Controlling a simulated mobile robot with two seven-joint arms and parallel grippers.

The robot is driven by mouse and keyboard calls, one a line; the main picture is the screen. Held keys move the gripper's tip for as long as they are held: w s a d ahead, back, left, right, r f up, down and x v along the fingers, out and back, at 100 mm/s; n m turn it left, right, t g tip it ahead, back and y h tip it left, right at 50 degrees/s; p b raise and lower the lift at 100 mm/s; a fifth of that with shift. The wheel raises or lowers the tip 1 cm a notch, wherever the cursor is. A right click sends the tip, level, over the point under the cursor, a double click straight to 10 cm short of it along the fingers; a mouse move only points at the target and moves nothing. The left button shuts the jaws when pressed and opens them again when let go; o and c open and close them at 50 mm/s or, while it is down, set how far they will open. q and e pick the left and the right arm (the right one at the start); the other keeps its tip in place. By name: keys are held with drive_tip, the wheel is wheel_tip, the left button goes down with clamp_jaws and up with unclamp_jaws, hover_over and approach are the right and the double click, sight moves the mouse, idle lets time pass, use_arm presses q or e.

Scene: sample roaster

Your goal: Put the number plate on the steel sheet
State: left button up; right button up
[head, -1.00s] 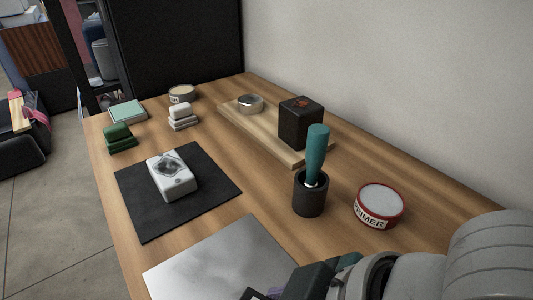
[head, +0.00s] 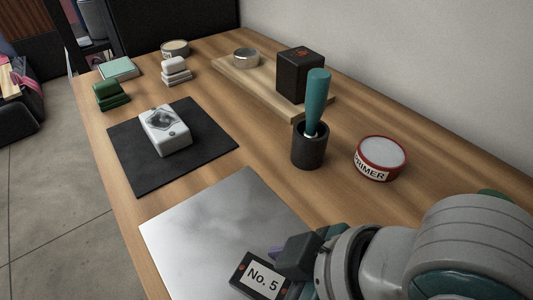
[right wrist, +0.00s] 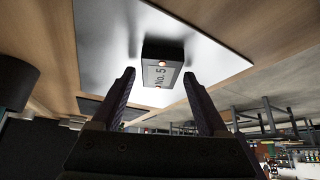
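The number plate (head: 262,278), a dark block with a white "No. 5" label, is over the near part of the steel sheet (head: 205,222) in the head view. In the right wrist view the number plate (right wrist: 163,66) appears to rest on the steel sheet (right wrist: 105,35), with bare sheet around it. My right gripper (right wrist: 159,74) is open, its two fingers apart, with the plate between and just beyond the tips; neither finger appears to touch it. In the head view my right wrist partly covers the sheet's right side. My left gripper is not in view.
A black mat (head: 125,160) with a white box (head: 165,130) lies beyond the sheet. A dark cup with a teal-handled tool (head: 317,100) and a primer tin (head: 380,158) stand to the right. A wooden board (head: 225,78) carries a black block (head: 300,75).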

drive_tip(key=shift+o, duration=0.5)
drive_tip(key=shift+r, duration=0.15)
drive_tip(key=p+v, duration=0.5)
drive_tip(key=v, duration=0.7)
